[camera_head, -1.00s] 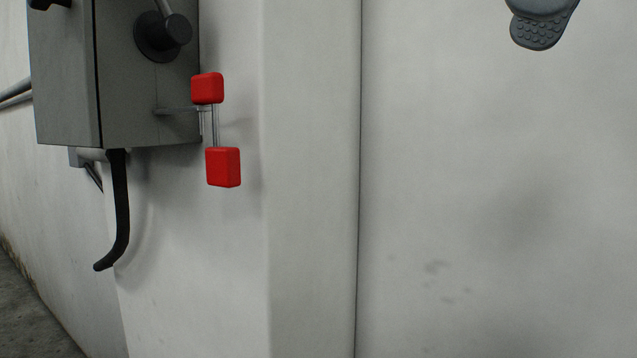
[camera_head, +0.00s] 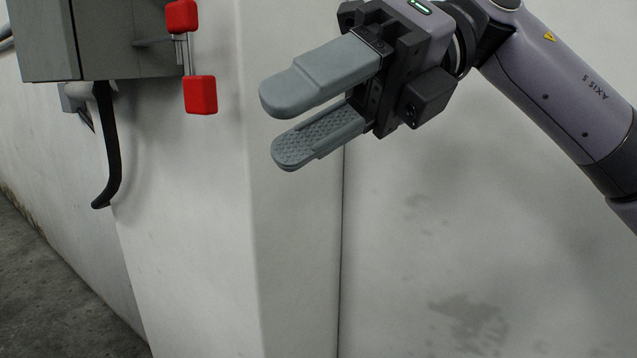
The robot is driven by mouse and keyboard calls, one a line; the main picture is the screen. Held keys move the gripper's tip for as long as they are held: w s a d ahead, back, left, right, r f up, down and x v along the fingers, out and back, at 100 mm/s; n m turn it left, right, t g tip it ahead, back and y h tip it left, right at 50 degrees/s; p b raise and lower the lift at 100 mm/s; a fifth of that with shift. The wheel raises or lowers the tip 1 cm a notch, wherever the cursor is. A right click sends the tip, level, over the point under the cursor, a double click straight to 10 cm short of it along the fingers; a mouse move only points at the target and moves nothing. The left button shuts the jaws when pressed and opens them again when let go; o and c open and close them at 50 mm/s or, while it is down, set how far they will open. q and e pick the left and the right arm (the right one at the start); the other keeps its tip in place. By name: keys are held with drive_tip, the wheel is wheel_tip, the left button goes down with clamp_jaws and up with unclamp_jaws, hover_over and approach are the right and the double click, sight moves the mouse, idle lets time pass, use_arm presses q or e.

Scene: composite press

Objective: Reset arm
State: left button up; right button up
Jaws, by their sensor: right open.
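My right gripper (camera_head: 277,124) is in the upper middle of the head view, with its arm coming in from the right. Its two grey fingers point left and are apart, with nothing between them. It is to the right of a red-ended handle (camera_head: 200,94) on a grey box and does not appear to touch it. My left gripper is not in view.
The grey box (camera_head: 45,45) is on the wall at the upper left, cut off by the frame's top. A black curved lever (camera_head: 112,150) hangs below it. The pale wall (camera_head: 450,260) is bare below my right arm. Grey floor (camera_head: 50,300) shows at the lower left.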

drive_tip(key=w+f+m+t+y, duration=0.3)
drive_tip(key=w+f+m+y, duration=0.65)
drive_tip(key=m+y, duration=0.3)
drive_tip(key=w+d+f+m+t+h, duration=0.3)
drive_tip(key=d+f+m+t+h, duration=0.15)
drive_tip(key=f+m+t, duration=0.55)
drive_tip(key=w+d+f+m+t+h, duration=0.2)
drive_tip(key=d+f+m+t+h, duration=0.25)
drive_tip(key=f+m+t, duration=0.65)
drive_tip(key=s+d+f+m+h, duration=0.25)
drive_tip(key=f+m+h, duration=0.25)
drive_tip(key=f, duration=0.3)
drive_tip(key=s+d+f+m+h, duration=0.25)
drive_tip(key=f+m+h, duration=0.2)
drive_tip(key=f, duration=0.25)
drive_tip(key=s+d+f+m+g+h, duration=0.1)
drive_tip(key=s+d+f+m+g, duration=0.1)
drive_tip(key=s+f, duration=0.6)
drive_tip(key=s+d+f+m+g+h, duration=0.1)
drive_tip(key=s+d+f+g+h, duration=0.1)
drive_tip(key=s+d+f+g, duration=0.3)
wheel_tip(320, 180, down, 3)
drive_tip(key=s, duration=0.2)
drive_tip(key=shift+s+f+m+h, duration=0.2)
drive_tip(key=shift+s+m+h, duration=0.1)
drive_tip(key=shift+s+m, duration=0.1)
